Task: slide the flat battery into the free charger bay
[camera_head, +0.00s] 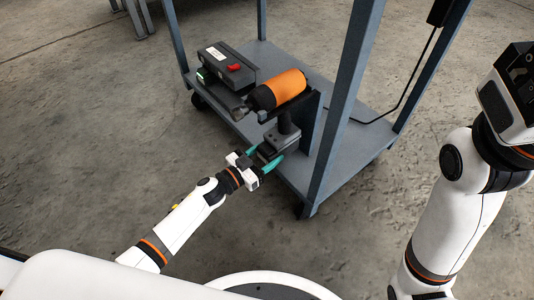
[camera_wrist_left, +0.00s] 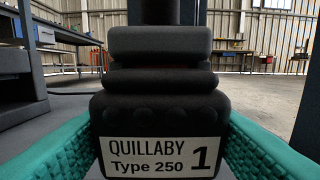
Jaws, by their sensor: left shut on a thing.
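The flat battery (camera_wrist_left: 160,118) is a black block with a white label reading "QUILLABY Type 250 1". It sits at the foot of the handle of an orange and black drill (camera_head: 278,90), and I cannot tell whether it is fully seated there. My left gripper (camera_head: 268,163) is shut on the battery, with teal fingers on its two sides in the left wrist view. The black charger (camera_head: 243,73) with a red part on top lies on the cart shelf behind the drill. Its bays are not clearly visible.
The blue-grey cart (camera_head: 340,150) has upright posts, one close to the right of the drill. A dark upright plate (camera_head: 309,112) stands beside the drill. A black cable (camera_head: 418,82) hangs at the back right.

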